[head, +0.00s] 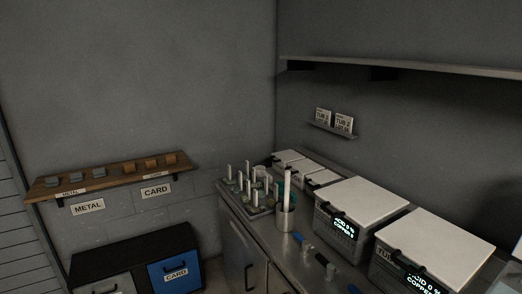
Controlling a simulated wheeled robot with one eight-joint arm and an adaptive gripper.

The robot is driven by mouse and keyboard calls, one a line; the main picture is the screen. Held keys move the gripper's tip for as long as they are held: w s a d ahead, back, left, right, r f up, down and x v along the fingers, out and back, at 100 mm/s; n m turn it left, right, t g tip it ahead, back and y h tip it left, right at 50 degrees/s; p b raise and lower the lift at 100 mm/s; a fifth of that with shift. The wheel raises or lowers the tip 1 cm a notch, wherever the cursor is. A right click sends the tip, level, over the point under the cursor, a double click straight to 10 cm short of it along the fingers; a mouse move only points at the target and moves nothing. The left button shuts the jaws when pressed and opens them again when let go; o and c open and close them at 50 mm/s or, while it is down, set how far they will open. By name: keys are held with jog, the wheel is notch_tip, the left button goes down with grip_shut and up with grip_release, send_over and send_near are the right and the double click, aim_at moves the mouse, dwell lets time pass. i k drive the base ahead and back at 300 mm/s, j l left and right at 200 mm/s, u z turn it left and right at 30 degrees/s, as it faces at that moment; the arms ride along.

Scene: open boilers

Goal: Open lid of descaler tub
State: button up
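Two large dark tubs with flat white lids stand on the metal counter at the right. The farther tub (323,221) has a shut white lid (362,205), a black front handle and a lit display that seems to read "ACID 0 %". The nearer tub (380,272) has a similar shut lid (437,248), handle and display. I cannot tell which is the descaler tub. My gripper is not in view.
A steel cup (285,218) with a white stick, a rack (246,199) of upright pieces and smaller white-lidded boxes (290,157) share the counter. A long shelf (420,67) overhangs it. A wooden shelf (110,180) and a bin (176,274) marked CARD are left.

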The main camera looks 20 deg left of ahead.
aim_at(286, 156)
jog(key=i+j, duration=0.25)
jog(key=j, duration=0.2)
jog(key=i+j, duration=0.2)
jog(key=j, duration=0.25)
jog(key=i+j, duration=0.25)
jog(key=j, duration=0.25)
jog(key=i+j, duration=0.2)
jog(key=j, duration=0.25)
jog(key=i+j, duration=0.25)
jog(key=j, duration=0.2)
jog(key=i+j+z, duration=0.1)
jog(key=j, duration=0.35)
jog(key=i+j, duration=0.3)
jog(key=j, duration=0.2)
jog(key=i+j, duration=0.25)
jog(key=j, duration=0.2)
